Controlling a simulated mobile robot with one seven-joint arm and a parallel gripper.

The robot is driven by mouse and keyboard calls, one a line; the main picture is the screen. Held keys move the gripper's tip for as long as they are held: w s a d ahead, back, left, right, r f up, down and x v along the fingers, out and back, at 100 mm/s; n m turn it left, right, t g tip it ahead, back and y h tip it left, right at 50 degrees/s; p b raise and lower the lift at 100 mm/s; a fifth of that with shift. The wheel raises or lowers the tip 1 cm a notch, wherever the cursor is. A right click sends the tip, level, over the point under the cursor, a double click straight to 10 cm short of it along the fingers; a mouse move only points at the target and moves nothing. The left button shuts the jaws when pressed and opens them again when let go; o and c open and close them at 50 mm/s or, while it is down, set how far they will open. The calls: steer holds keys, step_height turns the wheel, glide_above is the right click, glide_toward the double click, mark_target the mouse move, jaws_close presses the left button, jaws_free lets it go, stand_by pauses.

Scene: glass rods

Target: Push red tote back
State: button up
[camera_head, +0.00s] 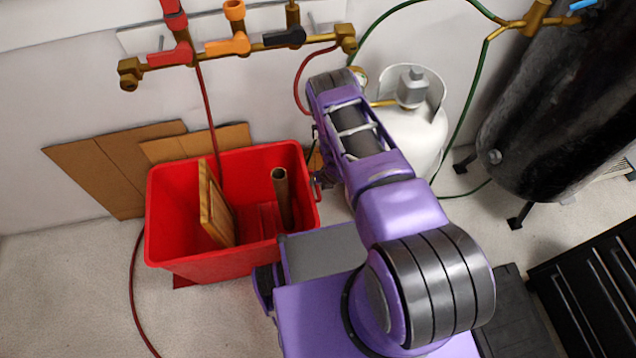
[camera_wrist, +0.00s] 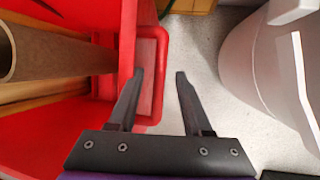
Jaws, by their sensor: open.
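The red tote (camera_head: 182,262) stands upright on the floor left of my arm in the head view. It holds a wooden board (camera_head: 214,205) and a brown tube (camera_head: 281,195), both leaning inside. In the wrist view the tote's red wall (camera_wrist: 127,45) fills the left side, with the tube (camera_wrist: 60,52) inside it. In the head view my arm hides most of the gripper, beside the tote's right side.
A white gas cylinder (camera_head: 425,140) stands right of my gripper, close by. Cardboard sheets (camera_head: 98,175) lean on the wall behind the tote. A red hose (camera_head: 133,285) runs along the floor at left. A black tank (camera_head: 545,110) stands at right.

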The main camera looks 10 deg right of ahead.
jaws_close()
stand_by(1.5)
